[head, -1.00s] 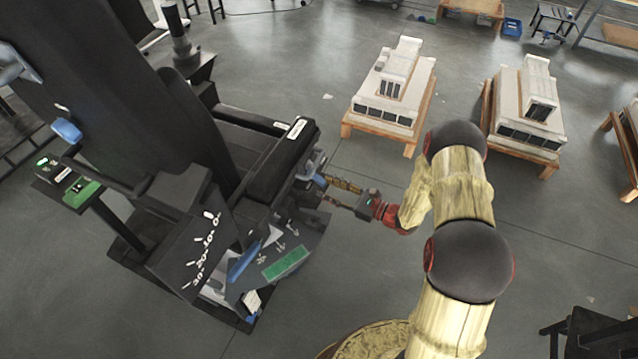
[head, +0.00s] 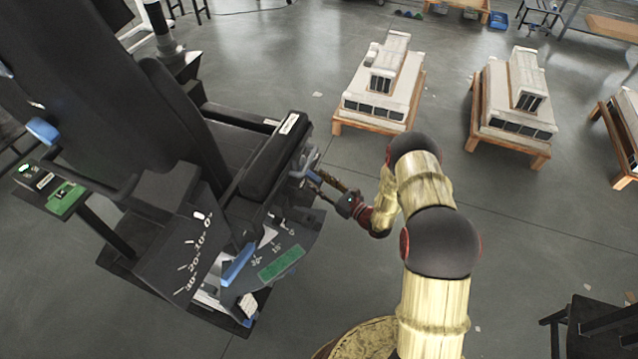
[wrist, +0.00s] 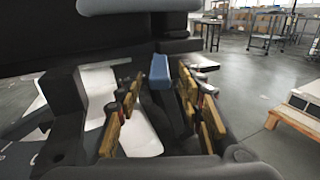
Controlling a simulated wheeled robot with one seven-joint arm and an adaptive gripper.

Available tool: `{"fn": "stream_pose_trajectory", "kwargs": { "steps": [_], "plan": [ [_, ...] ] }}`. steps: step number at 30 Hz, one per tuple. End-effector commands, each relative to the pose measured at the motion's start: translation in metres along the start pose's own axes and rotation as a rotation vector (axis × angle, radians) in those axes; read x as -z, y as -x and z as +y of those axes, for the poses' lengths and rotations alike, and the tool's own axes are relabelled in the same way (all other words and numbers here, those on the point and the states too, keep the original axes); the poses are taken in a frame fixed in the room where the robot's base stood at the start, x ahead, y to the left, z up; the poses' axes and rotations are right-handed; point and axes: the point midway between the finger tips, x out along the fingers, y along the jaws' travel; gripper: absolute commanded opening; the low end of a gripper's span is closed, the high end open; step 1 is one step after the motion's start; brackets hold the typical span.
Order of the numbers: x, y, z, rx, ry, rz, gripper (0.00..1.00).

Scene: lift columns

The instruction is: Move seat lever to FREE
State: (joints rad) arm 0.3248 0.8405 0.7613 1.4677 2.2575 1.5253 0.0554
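A black reclining chair with a padded seat (head: 272,157) stands at the left in the head view. A blue lever (head: 314,178) sticks out at the seat's side, beside my gripper (head: 322,187). In the wrist view the blue lever (wrist: 160,70) stands ahead, between the yellow-padded fingers of my gripper (wrist: 160,92). The fingers are apart, with gaps on both sides of the lever; I see no contact. A second blue lever (head: 238,265) lies by a panel with angle marks lower down. No FREE label is readable.
A green plate (head: 281,263) and a side panel with scale marks (head: 190,250) lie near the chair's base. Pale machine models on wooden pallets (head: 378,95) stand behind.

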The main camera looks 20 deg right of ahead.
Motion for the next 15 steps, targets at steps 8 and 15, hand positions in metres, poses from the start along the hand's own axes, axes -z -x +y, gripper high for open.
{"fn": "stream_pose_trajectory", "kwargs": {
  "steps": [8,15],
  "plan": [
    [-0.0003,-0.002,-0.0001,0.0,0.0,0.0,0.38],
    [-0.0003,-0.0019,0.0,0.0,0.0,0.0,0.25]
  ]
}}
